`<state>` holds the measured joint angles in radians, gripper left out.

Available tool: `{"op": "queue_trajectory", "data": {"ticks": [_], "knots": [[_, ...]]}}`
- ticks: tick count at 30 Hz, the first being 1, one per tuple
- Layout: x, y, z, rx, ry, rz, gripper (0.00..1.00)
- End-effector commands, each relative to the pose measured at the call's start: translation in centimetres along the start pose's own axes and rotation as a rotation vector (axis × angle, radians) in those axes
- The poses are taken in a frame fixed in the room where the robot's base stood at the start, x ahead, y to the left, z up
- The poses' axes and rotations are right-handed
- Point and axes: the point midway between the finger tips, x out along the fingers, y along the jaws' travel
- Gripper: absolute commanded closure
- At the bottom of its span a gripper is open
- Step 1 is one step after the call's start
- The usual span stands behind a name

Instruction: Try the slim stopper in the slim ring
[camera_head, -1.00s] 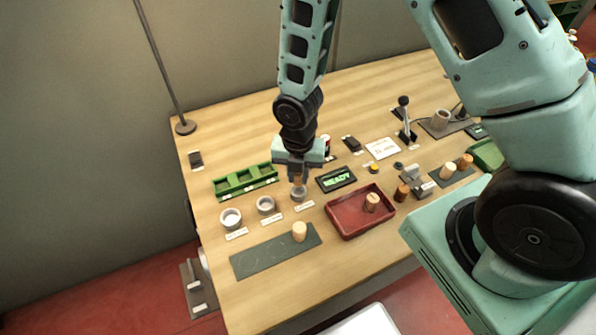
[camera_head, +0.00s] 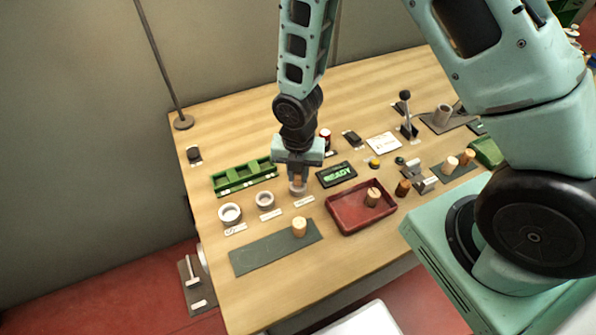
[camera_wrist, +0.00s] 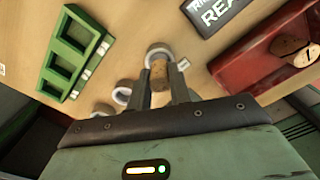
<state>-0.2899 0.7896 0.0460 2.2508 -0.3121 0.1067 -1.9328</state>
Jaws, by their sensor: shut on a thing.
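My gripper (camera_head: 298,182) is shut on a slim cork stopper (camera_wrist: 159,75), which shows between the two fingers in the wrist view. The stopper's lower end is at the rightmost of three pale rings, the slim ring (camera_head: 298,190), also seen behind the stopper in the wrist view (camera_wrist: 158,47). The stopper overlaps the ring's opening there; I cannot tell how deep it sits. In the head view the fingers mostly hide the stopper.
Two wider rings, middle (camera_head: 265,200) and left (camera_head: 230,213), stand to the left. A green compartment tray (camera_head: 245,176) is behind them. A red tray (camera_head: 345,222) with a cork is at right. A grey mat (camera_head: 262,256) with another cork lies in front. A display (camera_head: 337,174) reads READY.

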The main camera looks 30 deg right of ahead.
Motion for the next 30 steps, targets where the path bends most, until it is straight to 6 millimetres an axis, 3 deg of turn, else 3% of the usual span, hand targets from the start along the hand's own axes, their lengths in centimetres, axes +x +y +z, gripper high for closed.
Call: {"op": "queue_trajectory", "data": {"ticks": [30], "knots": [[1.0,0.0,0.0,0.000,0.000,0.000,1.00]]}}
